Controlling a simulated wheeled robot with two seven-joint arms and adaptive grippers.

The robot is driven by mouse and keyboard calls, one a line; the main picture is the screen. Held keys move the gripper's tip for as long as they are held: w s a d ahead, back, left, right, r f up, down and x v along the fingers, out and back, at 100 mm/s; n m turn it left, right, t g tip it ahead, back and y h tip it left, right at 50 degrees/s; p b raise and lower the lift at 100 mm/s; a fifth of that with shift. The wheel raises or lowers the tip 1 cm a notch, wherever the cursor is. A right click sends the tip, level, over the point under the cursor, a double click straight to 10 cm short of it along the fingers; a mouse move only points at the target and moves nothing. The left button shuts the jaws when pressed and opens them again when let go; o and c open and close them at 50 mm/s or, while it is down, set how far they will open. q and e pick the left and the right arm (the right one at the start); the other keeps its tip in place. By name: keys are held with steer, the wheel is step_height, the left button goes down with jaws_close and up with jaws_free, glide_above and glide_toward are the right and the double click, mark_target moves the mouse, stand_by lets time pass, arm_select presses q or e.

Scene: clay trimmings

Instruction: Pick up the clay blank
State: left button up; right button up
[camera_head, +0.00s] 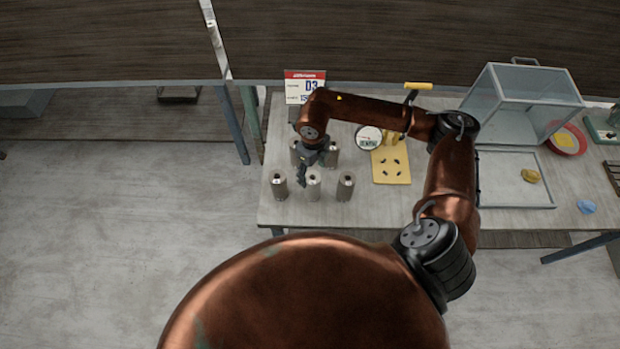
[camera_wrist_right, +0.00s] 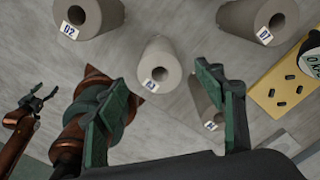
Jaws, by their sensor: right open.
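Several grey clay blanks, upright cylinders with a hole in the top, stand in two rows at the table's left. The front row has a left blank (camera_head: 278,187), a middle blank (camera_head: 314,188) and a right blank (camera_head: 345,187). The back row is partly hidden by my right arm. My right gripper (camera_head: 303,180) is open and empty above the blanks, near the front middle one. In the wrist view its fingers (camera_wrist_right: 165,125) are spread, with a labelled blank (camera_wrist_right: 160,68) ahead between them and another (camera_wrist_right: 208,105) beside the right finger. My left gripper (camera_wrist_right: 40,100) shows small there, fingers apart.
A sign (camera_head: 305,85) reading D3 stands behind the blanks. Right of them are a round dial (camera_head: 368,138) and a yellow board (camera_head: 391,177). A glass box (camera_head: 520,95), a tray (camera_head: 500,197) with a yellowish lump (camera_head: 530,176) and a red bowl (camera_head: 580,147) lie further right.

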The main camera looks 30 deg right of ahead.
mark_target(313, 177)
steer(key=shift+a+f, duration=0.15)
steer(key=shift+f, duration=0.3)
steer(key=f, duration=0.1)
steer(key=f+p, duration=0.1)
steer(key=f, duration=0.1)
steer(key=shift+s+d+f+p, duration=0.2)
steer(key=shift+f+p, duration=0.1)
step_height(313, 177, down, 2)
steer(key=shift+w+f, duration=0.1)
steer(key=shift+f, duration=0.45)
steer(key=c, duration=1.1)
arm_select(q)
steer(key=shift+s+r, duration=0.5)
steer(key=shift+s, duration=0.2)
steer(key=shift+s+r, duration=0.5)
steer(key=shift+s, duration=0.2)
arm_select(e)
jaws_close()
